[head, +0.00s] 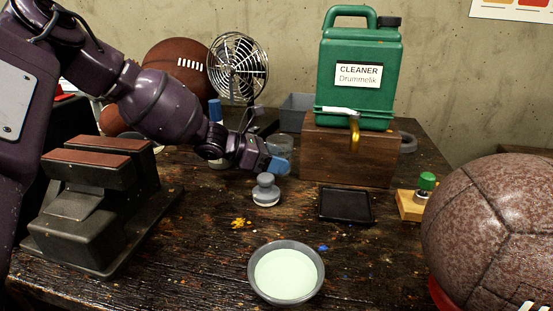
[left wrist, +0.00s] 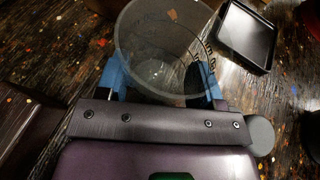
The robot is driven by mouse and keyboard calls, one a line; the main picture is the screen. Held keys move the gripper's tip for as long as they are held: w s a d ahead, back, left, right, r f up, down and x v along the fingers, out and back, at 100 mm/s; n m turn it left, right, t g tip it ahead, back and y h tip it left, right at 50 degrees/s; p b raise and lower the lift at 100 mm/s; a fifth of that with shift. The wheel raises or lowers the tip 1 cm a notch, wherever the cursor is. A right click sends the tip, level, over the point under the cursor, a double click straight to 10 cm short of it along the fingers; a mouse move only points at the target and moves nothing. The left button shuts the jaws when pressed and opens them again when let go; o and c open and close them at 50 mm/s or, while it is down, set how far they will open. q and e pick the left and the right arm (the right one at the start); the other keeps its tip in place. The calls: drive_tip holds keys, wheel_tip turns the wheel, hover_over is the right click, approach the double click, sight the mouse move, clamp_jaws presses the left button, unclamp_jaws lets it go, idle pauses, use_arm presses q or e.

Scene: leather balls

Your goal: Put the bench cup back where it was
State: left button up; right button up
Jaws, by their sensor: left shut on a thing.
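The bench cup is a clear, see-through cup (left wrist: 165,38). In the left wrist view it sits between the blue fingertips of my left gripper (left wrist: 160,82), which is shut on it. In the head view the cup (head: 281,145) shows as a greyish shape just behind my left gripper (head: 271,162), partly hidden by it. I cannot tell whether the cup's base touches the bench. My right gripper is not in view.
A grey knobbed weight (head: 266,190) stands just in front of the gripper. A black tray (head: 345,205) lies to its right. A bowl of pale liquid (head: 286,274) is at the front. The green cleaner can (head: 358,80) stands on the box; its tap (head: 353,130) overhangs the bench.

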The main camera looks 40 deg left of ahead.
use_arm(q)
drive_tip(key=shift+f, duration=0.3)
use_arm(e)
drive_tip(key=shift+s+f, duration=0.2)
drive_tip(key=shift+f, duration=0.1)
use_arm(q)
drive_tip(key=shift+f+b, duration=0.35)
drive_tip(key=shift+b, duration=0.05)
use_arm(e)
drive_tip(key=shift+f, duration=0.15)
use_arm(q)
drive_tip(key=o, duration=1.1)
drive_tip(key=shift+c, duration=0.2)
wheel_tip(320, 180, up, 4)
drive_tip(key=shift+w+p, duration=0.1)
drive_tip(key=shift+p, duration=0.5)
wheel_tip(320, 180, up, 16)
drive_tip(key=p, duration=0.4)
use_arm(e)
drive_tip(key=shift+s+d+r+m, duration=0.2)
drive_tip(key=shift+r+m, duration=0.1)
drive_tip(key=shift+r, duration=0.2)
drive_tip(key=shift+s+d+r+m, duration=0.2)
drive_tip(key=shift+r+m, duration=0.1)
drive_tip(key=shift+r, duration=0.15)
use_arm(q)
drive_tip(key=shift+r, duration=0.1)
